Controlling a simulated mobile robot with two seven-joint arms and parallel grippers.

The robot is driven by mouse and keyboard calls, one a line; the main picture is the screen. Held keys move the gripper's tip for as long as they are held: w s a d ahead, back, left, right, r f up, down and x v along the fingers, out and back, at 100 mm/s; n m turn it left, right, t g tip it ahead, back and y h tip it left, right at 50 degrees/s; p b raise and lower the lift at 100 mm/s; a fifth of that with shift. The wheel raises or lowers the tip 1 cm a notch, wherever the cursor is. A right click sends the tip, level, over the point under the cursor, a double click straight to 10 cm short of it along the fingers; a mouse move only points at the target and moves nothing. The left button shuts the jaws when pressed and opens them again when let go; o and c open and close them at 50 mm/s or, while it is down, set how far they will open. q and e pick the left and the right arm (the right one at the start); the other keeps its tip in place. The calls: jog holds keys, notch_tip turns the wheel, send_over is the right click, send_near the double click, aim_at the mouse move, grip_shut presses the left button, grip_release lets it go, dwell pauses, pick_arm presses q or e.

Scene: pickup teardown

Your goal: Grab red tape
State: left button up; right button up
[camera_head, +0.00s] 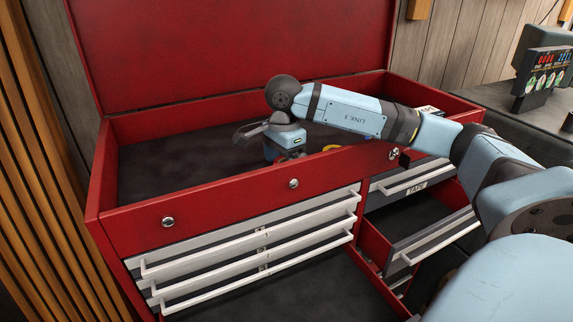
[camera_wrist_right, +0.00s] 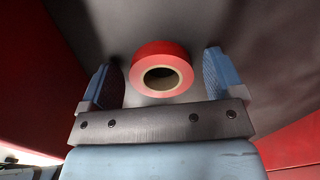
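A roll of red tape (camera_wrist_right: 186,66) with a tan core lies on the dark floor of the tool chest's top compartment in the right wrist view. My right gripper (camera_wrist_right: 161,58) is open, with one blue finger on each side of the roll. A gap shows between the roll and each finger, so it is not gripped. In the head view my right arm reaches over the chest's front edge into the compartment. There the gripper is partly hidden by the wrist and front wall, and I cannot make out the red roll clearly. My left gripper is not in view.
The red tool chest (camera_head: 229,203) has its lid raised behind the compartment. Several shallow drawers with white handles (camera_head: 258,237) are at the front left. A yellow item (camera_head: 333,148) lies beside my wrist.

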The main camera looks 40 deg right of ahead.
jog(key=c, duration=0.8)
